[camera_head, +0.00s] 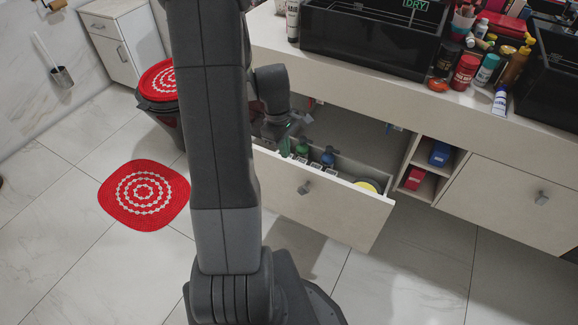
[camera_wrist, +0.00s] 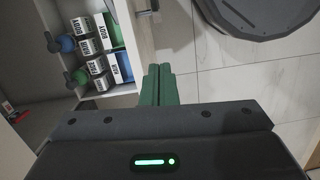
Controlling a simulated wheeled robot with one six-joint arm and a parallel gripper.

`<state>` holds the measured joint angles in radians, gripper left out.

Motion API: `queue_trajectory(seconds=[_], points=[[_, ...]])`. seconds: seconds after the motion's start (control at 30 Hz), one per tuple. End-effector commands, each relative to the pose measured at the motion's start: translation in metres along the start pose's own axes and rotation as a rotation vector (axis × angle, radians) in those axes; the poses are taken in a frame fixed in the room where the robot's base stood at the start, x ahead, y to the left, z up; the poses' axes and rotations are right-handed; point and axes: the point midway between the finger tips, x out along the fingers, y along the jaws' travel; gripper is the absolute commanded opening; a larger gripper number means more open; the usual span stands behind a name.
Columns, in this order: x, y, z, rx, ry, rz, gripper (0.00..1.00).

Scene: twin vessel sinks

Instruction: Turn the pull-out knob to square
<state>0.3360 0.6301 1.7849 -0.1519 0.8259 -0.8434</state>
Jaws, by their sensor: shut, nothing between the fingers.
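The open drawer (camera_head: 345,208) extends from under the counter in the head view. Its grey knob (camera_head: 305,187) sits on the pale front panel and looks slightly tilted, but it is too small to tell its exact angle. My gripper (camera_wrist: 158,84) has green fingers pressed together with nothing between them. In the wrist view the fingers lie beside the drawer's front panel (camera_wrist: 134,38). A small grey part on that panel (camera_wrist: 149,14), perhaps the knob, is apart from the fingertips. In the head view my arm hides the drawer's left end.
Several bottles and boxes (camera_wrist: 95,45) stand inside the drawer. A closed drawer with a grey knob (camera_head: 542,198) is at right, past an open shelf (camera_head: 425,178). A black basin (camera_head: 375,40) tops the counter. Tiled floor in front is clear; a red mat (camera_head: 145,195) lies left.

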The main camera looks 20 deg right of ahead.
Motion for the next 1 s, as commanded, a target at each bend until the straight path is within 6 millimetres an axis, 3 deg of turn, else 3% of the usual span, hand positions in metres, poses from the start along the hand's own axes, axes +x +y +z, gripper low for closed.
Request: queue_trajectory(seconds=[0.1, 0.23, 0.7, 1.0], points=[[-0.004, -0.001, -0.009, -0.081, -0.018, 0.022, 0.00], [0.008, -0.001, -0.010, -0.095, -0.022, 0.025, 0.00], [0.102, 0.001, -0.007, -0.091, -0.022, 0.021, 0.00], [0.123, 0.005, 0.019, -0.088, -0.019, 0.024, 0.00]])
